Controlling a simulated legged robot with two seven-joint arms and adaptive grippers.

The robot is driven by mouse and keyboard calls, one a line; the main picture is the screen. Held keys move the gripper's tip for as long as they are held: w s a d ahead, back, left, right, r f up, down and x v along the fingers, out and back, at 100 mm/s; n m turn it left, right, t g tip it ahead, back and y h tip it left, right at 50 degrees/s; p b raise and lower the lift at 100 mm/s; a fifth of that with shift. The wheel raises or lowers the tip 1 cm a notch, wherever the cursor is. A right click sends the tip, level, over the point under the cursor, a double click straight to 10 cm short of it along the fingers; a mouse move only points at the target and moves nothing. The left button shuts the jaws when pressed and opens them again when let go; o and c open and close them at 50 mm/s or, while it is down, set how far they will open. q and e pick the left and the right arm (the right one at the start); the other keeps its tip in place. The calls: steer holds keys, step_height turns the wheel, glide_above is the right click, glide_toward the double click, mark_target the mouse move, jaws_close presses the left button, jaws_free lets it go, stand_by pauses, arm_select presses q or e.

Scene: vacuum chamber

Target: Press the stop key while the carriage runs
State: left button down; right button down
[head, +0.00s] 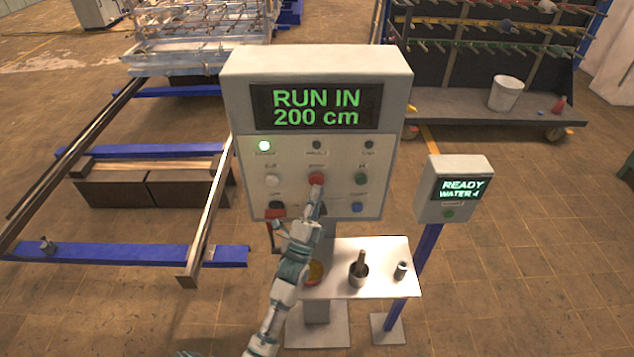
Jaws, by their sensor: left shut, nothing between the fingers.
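The control box (316,75) stands in the middle of the head view. Its display (316,107) reads "RUN IN 200 cm" in green. A red key (316,179) sits mid-panel, between a white key (272,181) and a green key (361,179). My left gripper (315,192) is shut and empty, with its tip just below the red key. I cannot tell whether it touches. The key labels are too small to read surely. My right gripper is not in view.
A smaller box (455,188) on a blue post reads "READY WATER". Rails (212,210) run on the left, with a rack carriage (190,45) at the back.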

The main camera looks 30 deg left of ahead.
arm_select(q)
steer(key=shift+w, duration=0.1)
stand_by(0.4)
steer(key=shift+w+a+r, duration=0.1)
steer(key=shift+w+a, duration=0.4)
steer(key=shift+w, duration=0.15)
stand_by(0.9)
stand_by(0.4)
steer(key=shift+s+d+p, duration=0.45)
steer(key=shift+s, duration=0.35)
